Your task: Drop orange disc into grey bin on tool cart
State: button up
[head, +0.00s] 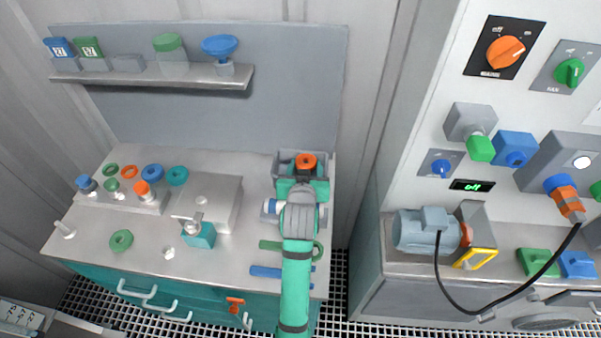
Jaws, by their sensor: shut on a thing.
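The orange disc (306,159) shows at the tip of my gripper (306,168), at the right end of the tool cart (150,245) top. My gripper is shut on the disc. The grey bin (281,159) stands at the back right of the cart. In the picture the disc overlaps the bin's opening. I cannot tell its exact height above the bin. My arm and the gripper body hide the front of the bin and part of its inside.
A raised grey block (221,195) is left of my arm. Green and blue wrenches (268,271) lie partly under my arm. Several rings and knobs sit on a rack (150,203) at left. A shelf (150,76) hangs behind. A panel with a motor (412,231) stands at right.

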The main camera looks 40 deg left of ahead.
jog(key=o, duration=1.2)
jog(key=shift+c, duration=0.2)
jog(key=v, duration=1.1)
jog(key=shift+w+f, duration=0.1)
